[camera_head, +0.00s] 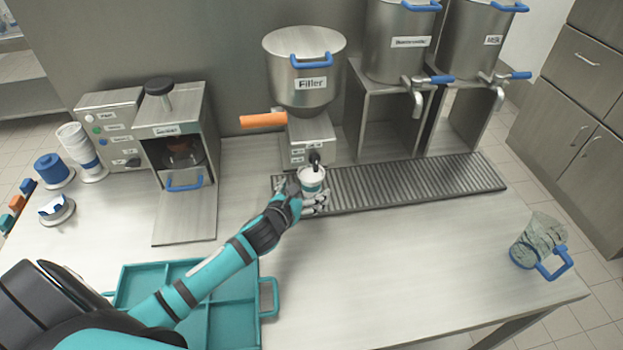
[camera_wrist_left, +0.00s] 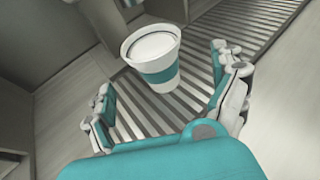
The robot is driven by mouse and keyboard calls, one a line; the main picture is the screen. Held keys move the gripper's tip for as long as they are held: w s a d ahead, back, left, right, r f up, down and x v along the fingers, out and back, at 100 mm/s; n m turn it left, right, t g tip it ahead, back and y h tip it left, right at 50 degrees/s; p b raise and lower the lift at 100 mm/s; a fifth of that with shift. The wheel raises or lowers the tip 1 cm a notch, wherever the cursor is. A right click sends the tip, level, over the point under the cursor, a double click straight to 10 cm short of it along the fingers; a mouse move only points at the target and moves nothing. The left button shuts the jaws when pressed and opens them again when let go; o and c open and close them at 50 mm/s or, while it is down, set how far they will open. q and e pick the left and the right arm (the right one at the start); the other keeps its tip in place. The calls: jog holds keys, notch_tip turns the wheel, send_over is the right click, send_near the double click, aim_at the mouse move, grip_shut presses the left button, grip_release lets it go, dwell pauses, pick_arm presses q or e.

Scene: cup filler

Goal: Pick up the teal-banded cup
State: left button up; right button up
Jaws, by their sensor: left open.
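The teal-banded cup (camera_head: 312,180) is white with a teal band. It stands upright on the slatted drip grate below the filler spout. It also shows in the left wrist view (camera_wrist_left: 155,76), with a pale, smooth surface at its top. My left gripper (camera_head: 308,198) is at the cup. In the left wrist view its fingers (camera_wrist_left: 172,105) are spread apart, one on each side and a little short of the cup, with gaps between them and its wall. Nothing is held. My right gripper is in neither view.
The filler (camera_head: 305,85) with its orange handle (camera_head: 263,120) stands right behind the cup. The drip grate (camera_head: 420,187) runs right below two dispensers. A teal tray (camera_head: 232,322) lies front left. A sealer machine (camera_head: 175,135) stands left, a clear jug (camera_head: 540,238) far right. The front middle counter is clear.

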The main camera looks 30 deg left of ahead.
aim_at(306, 185)
pick_arm(q)
jog(key=shift+w+f, duration=0.15)
jog(key=shift+w, duration=0.35)
jog(key=shift+w+a, duration=0.1)
jog(key=shift+w, duration=0.25)
jog(key=p+x, duration=0.1)
jog(key=x, duration=0.2)
jog(key=shift+w+a, duration=0.1)
jog(key=shift+w, duration=0.15)
jog(key=shift+w+f, duration=0.15)
jog(key=shift+w, duration=0.25)
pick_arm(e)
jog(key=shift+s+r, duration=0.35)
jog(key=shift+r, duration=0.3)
pick_arm(q)
jog(key=c, duration=1.5)
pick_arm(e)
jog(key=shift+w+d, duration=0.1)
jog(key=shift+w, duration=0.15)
